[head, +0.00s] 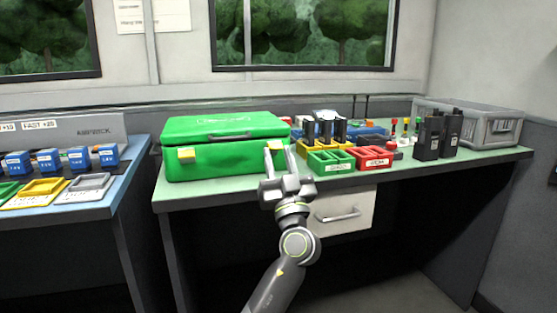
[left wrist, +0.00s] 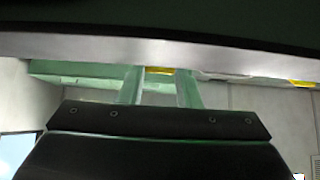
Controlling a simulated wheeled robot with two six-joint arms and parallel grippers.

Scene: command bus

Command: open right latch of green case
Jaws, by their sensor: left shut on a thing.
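The green case (head: 222,160) stands on the green-topped table with its lid down. Its yellow left latch (head: 186,153) sits on the front face at the lid seam. The yellow right latch (head: 275,145) shows just above my left gripper (head: 277,165), which is at the right end of the case front. In the left wrist view, the fingers of my left gripper (left wrist: 160,78) close on the right latch (left wrist: 160,71). The fingers partly hide this latch, so its exact angle cannot be told. My right gripper is not in view.
Right of the case stand a small green bin (head: 331,163), a red bin (head: 375,157) and black radios (head: 429,137). A grey crate (head: 490,126) is at the back right. Below the tabletop is a drawer (head: 345,210). A table with blue boxes (head: 78,157) is at left.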

